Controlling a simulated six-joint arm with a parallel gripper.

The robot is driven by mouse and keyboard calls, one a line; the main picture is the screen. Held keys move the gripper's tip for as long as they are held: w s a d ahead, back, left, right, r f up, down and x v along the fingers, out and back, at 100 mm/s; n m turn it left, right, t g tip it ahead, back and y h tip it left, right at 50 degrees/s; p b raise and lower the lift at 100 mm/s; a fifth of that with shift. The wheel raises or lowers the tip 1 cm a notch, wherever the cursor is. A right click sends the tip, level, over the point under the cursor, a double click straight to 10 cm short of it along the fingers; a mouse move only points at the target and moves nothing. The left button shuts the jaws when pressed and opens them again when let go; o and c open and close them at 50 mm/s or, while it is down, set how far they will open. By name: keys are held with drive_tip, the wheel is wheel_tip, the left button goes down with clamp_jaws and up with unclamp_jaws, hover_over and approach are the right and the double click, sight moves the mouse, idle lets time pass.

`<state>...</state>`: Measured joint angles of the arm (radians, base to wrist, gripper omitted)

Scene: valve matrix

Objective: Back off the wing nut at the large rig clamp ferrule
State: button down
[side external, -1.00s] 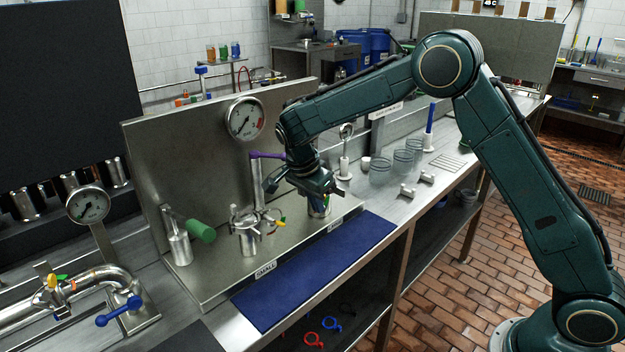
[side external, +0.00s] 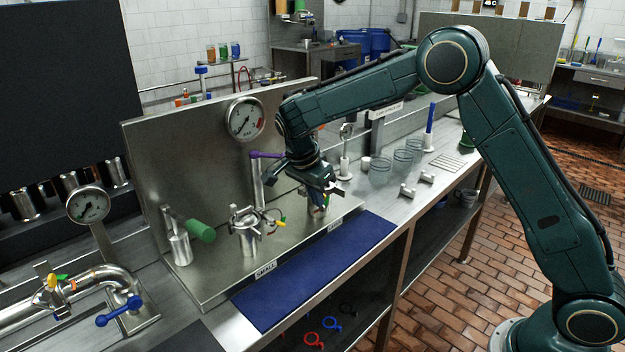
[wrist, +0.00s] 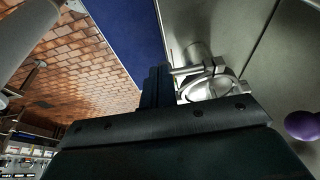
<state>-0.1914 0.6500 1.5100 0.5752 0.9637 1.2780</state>
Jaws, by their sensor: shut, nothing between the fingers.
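My gripper (side external: 322,204) points down at the right end of the steel rig, with its fingers together and empty. In the wrist view the closed fingers (wrist: 156,86) stand just left of a round steel clamp ferrule (wrist: 210,82). A bolt-like steel part reaches from the clamp toward the fingers; I cannot tell whether they touch. The wing nut is not clearly made out, and my gripper partly hides this fitting in the side view. Another clamped ferrule (side external: 248,236) stands to the left on the rig, with small yellow and green parts beside it.
A purple lever handle (side external: 267,155) stands left of my wrist, and a green handle (side external: 201,231) farther left. A gauge (side external: 245,119) is on the back panel. A blue mat (side external: 310,275) lies clear in front. Glass beakers (side external: 380,170) stand to the right.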

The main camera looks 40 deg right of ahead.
drive_tip(key=v, duration=1.2)
idle(0.4)
drive_tip(key=c, duration=1.6)
unclamp_jaws()
drive_tip(key=d+n+t, duration=0.2)
drive_tip(key=d+n, duration=0.6)
drive_tip(key=n, duration=0.2)
drive_tip(key=s+n+t+y, duration=0.1)
drive_tip(key=n, duration=0.1)
drive_tip(key=s+a+n+y, duration=0.1)
drive_tip(key=s+n, duration=0.1)
drive_tip(key=n, duration=0.1)
drive_tip(key=s+n+t+y, duration=0.1)
drive_tip(key=s+n, duration=0.1)
drive_tip(key=n, duration=0.1)
drive_tip(key=shift+a+f+t+y, duration=0.3)
drive_tip(key=shift+f+y, duration=0.05)
drive_tip(key=shift+y, duration=0.05)
drive_tip(key=shift+x, duration=6.95)
